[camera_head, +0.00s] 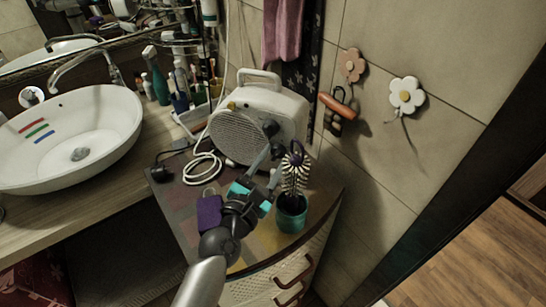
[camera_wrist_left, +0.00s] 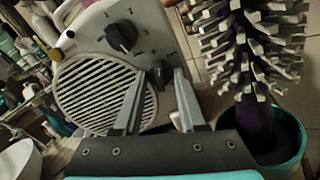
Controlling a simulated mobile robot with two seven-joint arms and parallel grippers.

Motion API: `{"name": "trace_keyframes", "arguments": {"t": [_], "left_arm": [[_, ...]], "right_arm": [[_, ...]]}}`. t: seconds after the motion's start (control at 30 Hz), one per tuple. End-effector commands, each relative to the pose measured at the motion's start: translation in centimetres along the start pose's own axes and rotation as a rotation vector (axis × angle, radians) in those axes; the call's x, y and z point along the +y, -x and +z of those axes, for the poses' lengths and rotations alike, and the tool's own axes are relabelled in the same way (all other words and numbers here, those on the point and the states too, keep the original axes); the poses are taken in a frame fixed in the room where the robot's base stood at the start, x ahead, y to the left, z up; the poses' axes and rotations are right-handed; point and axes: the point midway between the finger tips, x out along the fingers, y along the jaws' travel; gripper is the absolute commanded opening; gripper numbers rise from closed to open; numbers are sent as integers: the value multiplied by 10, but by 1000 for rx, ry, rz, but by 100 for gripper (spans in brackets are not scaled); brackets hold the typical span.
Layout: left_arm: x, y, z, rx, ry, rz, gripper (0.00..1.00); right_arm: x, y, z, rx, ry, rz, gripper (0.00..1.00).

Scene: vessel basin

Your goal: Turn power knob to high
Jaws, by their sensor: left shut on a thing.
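A white fan heater (camera_head: 285,103) with a round slatted grille stands on the cabinet top. In the left wrist view its face (camera_wrist_left: 82,52) carries a large dark knob (camera_wrist_left: 121,37) with markings around it, and a smaller dark knob (camera_wrist_left: 160,74) lower right. I cannot read which knob is the power knob. My left gripper (camera_head: 272,160) reaches up to the heater's front at the lower knob. In the left wrist view, the fingertips (camera_wrist_left: 161,78) are on either side of that smaller knob, shut on it. My right gripper is not in view.
A teal cup (camera_head: 291,214) with a spiky brush (camera_head: 295,170) stands close to the right of my left gripper. A white cable (camera_head: 203,166) lies left of the heater. A white basin (camera_head: 70,135) is at the left. Flower hooks (camera_head: 406,95) are on the wall.

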Motion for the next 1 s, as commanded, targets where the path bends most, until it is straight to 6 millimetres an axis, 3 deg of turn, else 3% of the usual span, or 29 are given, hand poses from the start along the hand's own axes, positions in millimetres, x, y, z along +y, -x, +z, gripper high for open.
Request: {"name": "trace_keyframes", "arguments": {"t": [1.0], "left_arm": [[1, 0, 1, 0, -960, -2, 0]], "right_arm": [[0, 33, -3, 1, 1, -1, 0]]}}
